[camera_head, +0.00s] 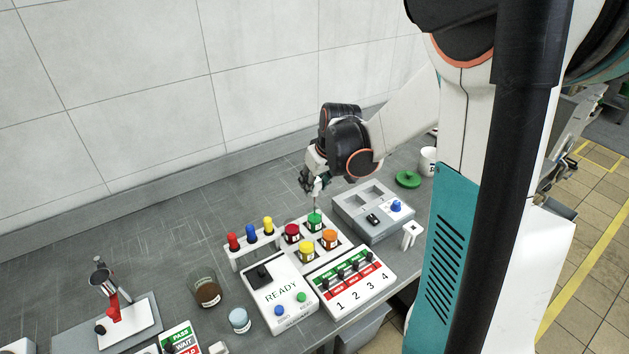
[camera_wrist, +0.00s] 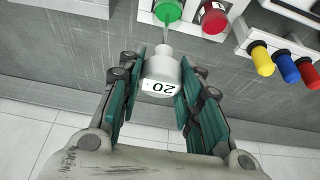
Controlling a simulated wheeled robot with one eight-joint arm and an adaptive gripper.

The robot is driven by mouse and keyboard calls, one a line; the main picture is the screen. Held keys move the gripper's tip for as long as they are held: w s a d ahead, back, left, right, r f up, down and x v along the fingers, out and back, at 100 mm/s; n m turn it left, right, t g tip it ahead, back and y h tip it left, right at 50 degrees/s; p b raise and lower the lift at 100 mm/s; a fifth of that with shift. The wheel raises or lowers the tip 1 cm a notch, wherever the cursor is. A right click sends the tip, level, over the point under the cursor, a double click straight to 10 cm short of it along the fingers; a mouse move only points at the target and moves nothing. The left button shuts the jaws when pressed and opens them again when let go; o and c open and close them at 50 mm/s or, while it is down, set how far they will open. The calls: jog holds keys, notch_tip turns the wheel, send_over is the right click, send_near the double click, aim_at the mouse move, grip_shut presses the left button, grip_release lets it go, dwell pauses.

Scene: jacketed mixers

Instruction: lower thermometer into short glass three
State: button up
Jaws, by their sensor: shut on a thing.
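My gripper (camera_head: 316,188) is shut on the thermometer, above the back of the white block of short glasses. In the wrist view, the thermometer (camera_wrist: 161,78) has a pale head reading "20", upside down in the picture, between the teal finger pads. Its thin probe points at the green short glass (camera_head: 315,223), also in the wrist view (camera_wrist: 168,12). I cannot tell whether the tip is inside. The red (camera_head: 291,232), yellow (camera_head: 306,251) and orange (camera_head: 330,239) short glasses stand close by. Their number labels are too small to read.
A rack of red, blue and yellow-topped tubes (camera_head: 251,235) is just left. A grey tray box (camera_head: 372,213) is right. The READY box (camera_head: 281,296) and numbered switch panel (camera_head: 352,284) are in front. A brown jar (camera_head: 206,293) stands left.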

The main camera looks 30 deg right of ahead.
jog(key=shift+f+b, duration=1.8)
jog(key=shift+f, duration=0.55)
jog(key=o, duration=1)
jog(key=shift+c, duration=0.2)
jog(key=o, duration=0.5)
jog(key=shift+r, duration=0.15)
jog(key=shift+r+p, duration=2.2)
jog(key=shift+r, duration=0.7)
